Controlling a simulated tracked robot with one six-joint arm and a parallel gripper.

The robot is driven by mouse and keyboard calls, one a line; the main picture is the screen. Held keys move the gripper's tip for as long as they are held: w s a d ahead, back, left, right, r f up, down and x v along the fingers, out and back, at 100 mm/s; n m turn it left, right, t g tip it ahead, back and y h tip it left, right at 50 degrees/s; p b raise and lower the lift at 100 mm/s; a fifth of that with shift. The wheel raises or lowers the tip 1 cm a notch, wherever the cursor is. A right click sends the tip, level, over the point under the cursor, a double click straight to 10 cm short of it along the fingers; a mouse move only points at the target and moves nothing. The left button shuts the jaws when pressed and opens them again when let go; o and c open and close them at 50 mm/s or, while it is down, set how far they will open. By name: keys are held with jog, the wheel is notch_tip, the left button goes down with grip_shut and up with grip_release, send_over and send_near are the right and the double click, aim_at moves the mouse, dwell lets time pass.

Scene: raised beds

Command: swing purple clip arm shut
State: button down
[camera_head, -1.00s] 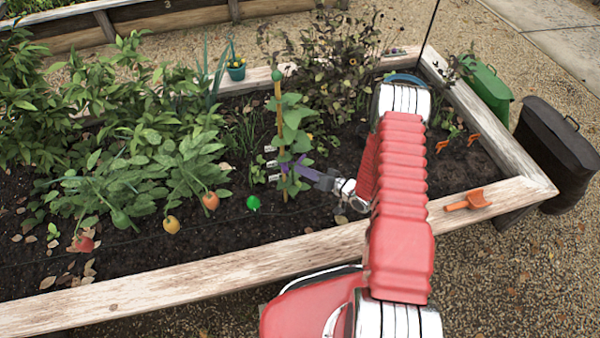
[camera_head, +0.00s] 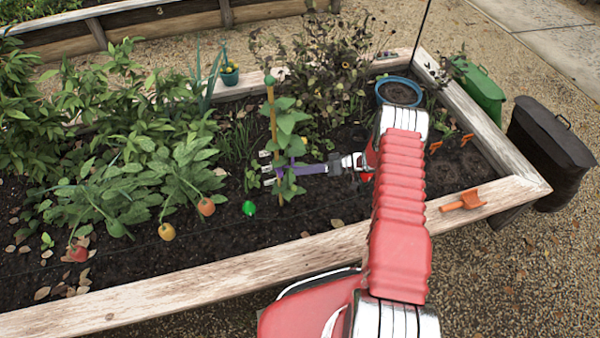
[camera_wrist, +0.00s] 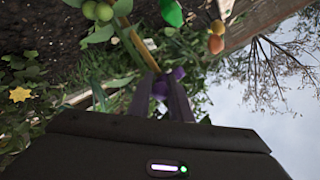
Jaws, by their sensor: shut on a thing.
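In the wrist view purple parts (camera_wrist: 160,88) show between the dark fingers of my gripper (camera_wrist: 161,98), in front of the yellowish stake (camera_wrist: 138,48). I cannot tell whether the clip's free end touches its other half.
White tags (camera_head: 267,168) stand left of the stake. A green bulb-like thing (camera_head: 249,208) and fruiting plants (camera_head: 180,175) lie to the left. A blue pot (camera_head: 400,80) is behind my arm. An orange scoop (camera_head: 465,201) lies on the bed's front board (camera_head: 260,276).

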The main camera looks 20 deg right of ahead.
jog(key=shift+w+d+n+g+y, duration=0.1)
jog(key=shift+w+n+g+y, duration=0.15)
jog(key=shift+n+g, duration=0.7)
jog(key=shift+w+d+n+g+y, duration=0.15)
jog(key=shift+w+n+g, duration=0.15)
jog(key=shift+n+g, duration=0.65)
jog(key=shift+a+f+g, duration=0.1)
jog(key=shift+g, duration=0.2)
jog(key=shift+w+r+n+g, duration=0.2)
jog(key=shift+w+n+g, duration=0.1)
jog(key=shift+w+g, duration=0.1)
jog(key=c, duration=2)
grip_release()
jog(key=shift+s, duration=0.1)
jog(key=shift+f, duration=0.1)
jog(key=shift+s, duration=0.1)
jog(key=shift+v, duration=3.9)
